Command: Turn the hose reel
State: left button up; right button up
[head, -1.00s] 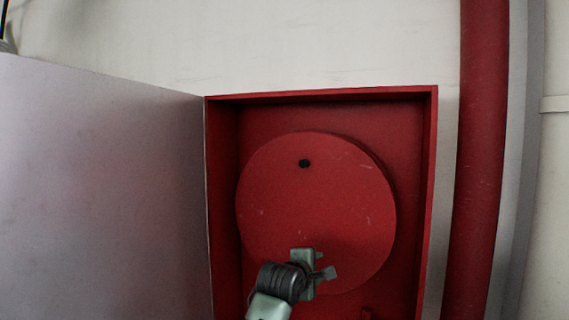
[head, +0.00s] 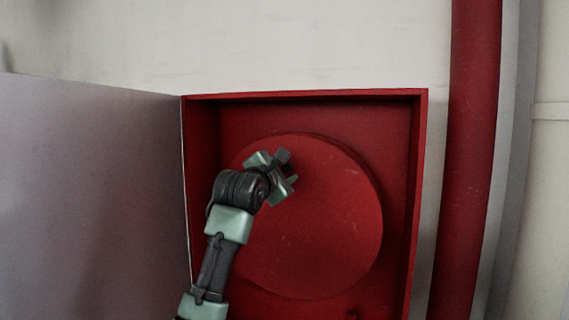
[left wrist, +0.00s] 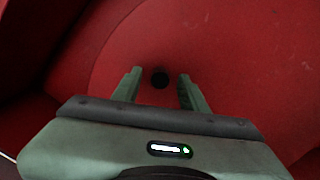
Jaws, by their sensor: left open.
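The hose reel (head: 325,225) is a round red disc inside an open red cabinet. My left gripper (head: 288,166) is in front of the upper left part of the disc in the head view, with its fingers apart. In the left wrist view, a small dark knob or hole (left wrist: 160,78) on the hose reel (left wrist: 235,60) shows between the two open fingertips of my left gripper (left wrist: 159,85). I cannot tell whether the fingers touch the disc. In the head view the dark spot is hidden by my gripper. My right gripper is not in view.
The red cabinet (head: 423,160) is fixed to a pale wall (head: 300,45). Its grey door (head: 90,200) stands open on the left, close to my left arm. A thick red pipe (head: 475,140) runs vertically to the right of the cabinet.

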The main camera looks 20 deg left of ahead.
pick_arm(q)
jog(key=shift+w, duration=0.2)
jog(key=shift+c, duration=0.3)
grip_shut()
dwell(1.1)
